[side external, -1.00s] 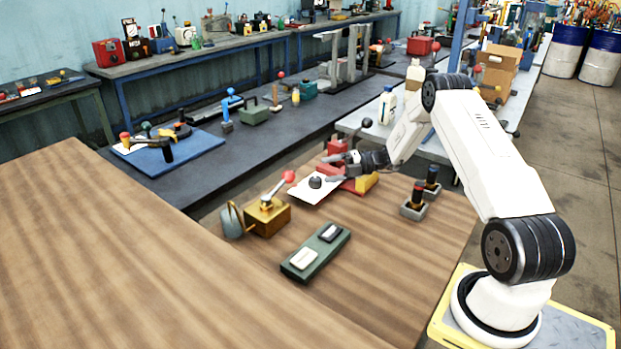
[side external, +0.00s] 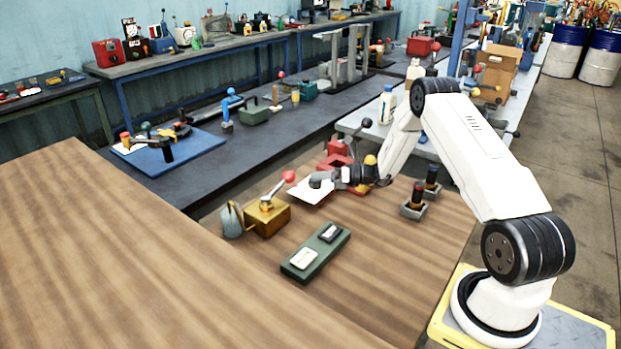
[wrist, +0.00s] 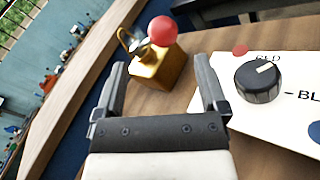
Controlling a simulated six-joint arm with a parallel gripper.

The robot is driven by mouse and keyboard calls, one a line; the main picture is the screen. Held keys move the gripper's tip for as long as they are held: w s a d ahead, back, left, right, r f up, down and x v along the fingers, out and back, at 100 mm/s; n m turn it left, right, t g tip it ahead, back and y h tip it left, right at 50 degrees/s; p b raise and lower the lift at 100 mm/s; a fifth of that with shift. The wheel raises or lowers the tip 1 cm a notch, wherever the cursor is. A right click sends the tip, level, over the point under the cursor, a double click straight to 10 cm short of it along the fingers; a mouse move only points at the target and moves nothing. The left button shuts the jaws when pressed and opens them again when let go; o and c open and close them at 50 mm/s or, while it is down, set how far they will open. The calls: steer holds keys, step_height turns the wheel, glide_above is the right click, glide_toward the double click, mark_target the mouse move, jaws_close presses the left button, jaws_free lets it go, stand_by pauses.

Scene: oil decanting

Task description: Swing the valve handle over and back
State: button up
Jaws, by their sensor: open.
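The valve is a brass block (side external: 267,217) with a slanted lever (side external: 276,191) ending in a red ball (side external: 289,176). In the side view it stands on the wooden table, left of my gripper (side external: 322,179). The wrist view shows the brass block (wrist: 161,72) and the red ball (wrist: 162,31) ahead of my gripper (wrist: 162,64). The jaws are open and empty, with the ball apart from both. Most of the lever is hidden behind the ball in the wrist view.
A white card (wrist: 218,107) with a black dial (wrist: 260,84) lies right of my jaws in the wrist view. A grey can (side external: 231,221) stands beside the block.

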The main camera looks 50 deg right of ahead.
mark_target(289, 177)
steer(key=n, duration=0.3)
steer(key=shift+w+a+f+t, duration=0.25)
steer(key=shift+a+t, duration=0.05)
steer(key=shift+a, duration=0.05)
steer(key=shift+x, duration=3.9)
steer(key=shift+d+f, duration=0.1)
jaws_close()
steer(key=shift+h, duration=0.3)
steer(key=shift+f, duration=0.1)
